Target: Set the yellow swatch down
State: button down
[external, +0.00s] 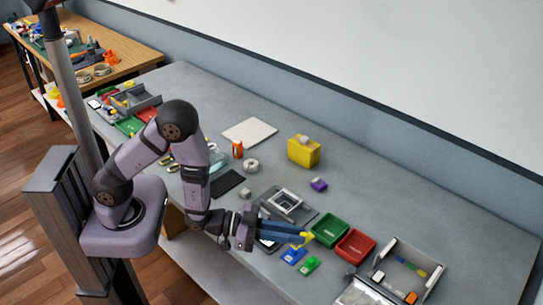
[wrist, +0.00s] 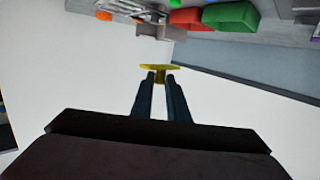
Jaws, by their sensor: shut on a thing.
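The yellow swatch (wrist: 160,68) is held at the tips of my gripper (wrist: 161,77) in the wrist view. It also shows as a small yellow piece at the blue fingertips in the external view (external: 306,239). My gripper (external: 303,236) is shut on it. In the external view they appear over the front part of the grey table, close to a blue swatch (external: 293,255) and a green swatch (external: 310,265). The height of the yellow swatch above the table is hard to tell.
A green bin (external: 330,230) and a red bin (external: 356,246) stand right of my gripper. A grey tray (external: 425,256) with small pieces is farther right. A grey square frame (external: 288,205) lies behind the gripper. A yellow box (external: 304,152) and purple piece (external: 318,185) stand farther back.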

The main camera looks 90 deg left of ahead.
jog(key=w+d+r+m+h+b, duration=0.15)
jog(key=d+r+b, duration=0.35)
jog(key=b, duration=0.5)
jog(key=n+y+b, duration=0.3)
jog(key=y, duration=0.1)
send_over(317, 279)
notch_tip(317, 279, down, 7)
jog(key=shift+f+h, duration=0.2)
jog(key=shift+h, duration=0.05)
jog(key=shift+f, duration=4.8)
jog(key=shift+b, duration=0.3)
